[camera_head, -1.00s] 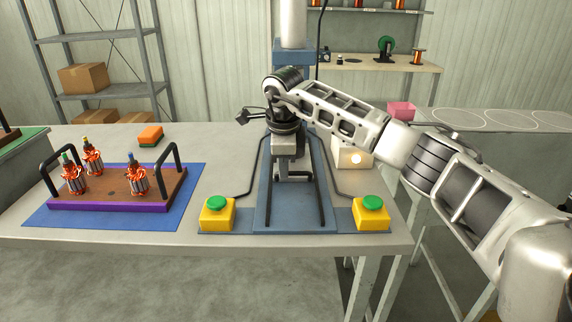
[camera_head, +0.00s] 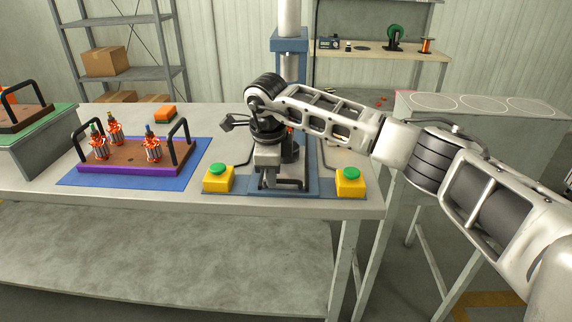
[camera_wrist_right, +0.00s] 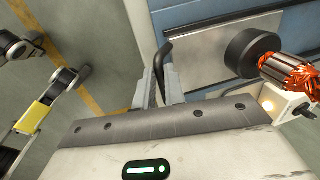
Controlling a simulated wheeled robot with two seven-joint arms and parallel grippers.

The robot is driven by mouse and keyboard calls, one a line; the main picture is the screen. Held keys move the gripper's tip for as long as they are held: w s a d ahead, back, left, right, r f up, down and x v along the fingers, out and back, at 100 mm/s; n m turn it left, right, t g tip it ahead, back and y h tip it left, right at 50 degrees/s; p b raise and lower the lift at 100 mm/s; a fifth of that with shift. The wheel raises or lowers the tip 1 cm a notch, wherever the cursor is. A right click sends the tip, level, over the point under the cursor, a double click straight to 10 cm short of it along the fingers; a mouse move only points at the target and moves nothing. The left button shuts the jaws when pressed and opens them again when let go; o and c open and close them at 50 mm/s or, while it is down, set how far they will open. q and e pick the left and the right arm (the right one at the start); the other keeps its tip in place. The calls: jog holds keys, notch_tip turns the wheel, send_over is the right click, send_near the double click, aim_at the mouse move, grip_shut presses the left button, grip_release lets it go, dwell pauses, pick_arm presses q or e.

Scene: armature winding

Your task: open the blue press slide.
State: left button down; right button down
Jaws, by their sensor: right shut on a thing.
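The blue press (camera_head: 291,46) stands at the back of the table, with its blue base (camera_head: 312,187) in front. My right gripper (camera_head: 268,182) is low over the front of this base, pointing down. In the right wrist view, the fingers of my right gripper (camera_wrist_right: 160,88) are closed around a black bar handle (camera_wrist_right: 159,62) at the edge of the slide's grey plate (camera_wrist_right: 222,52). A black round holder (camera_wrist_right: 250,52) on this plate carries a copper-wound armature (camera_wrist_right: 291,72). My arm hides part of the slide in the head view. My left gripper is out of view.
Yellow boxes with green buttons stand left (camera_head: 218,179) and right (camera_head: 350,182) of the base. A purple-edged tray (camera_head: 130,168) with several armatures lies on a blue mat (camera_head: 190,175) at left. A white box with a light (camera_wrist_right: 290,104) is near the armature.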

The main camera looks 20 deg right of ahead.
jog(key=shift+s+a, duration=0.25)
jog(key=shift+s, duration=0.1)
jog(key=c, duration=1.5)
grip_release()
jog(key=s+r, duration=0.1)
jog(key=r, duration=0.4)
jog(key=s+a+r, duration=0.1)
jog(key=r, duration=0.9)
jog(key=shift+s+a+r, duration=0.2)
jog(key=shift+s+r, duration=0.2)
jog(key=shift+f, duration=0.1)
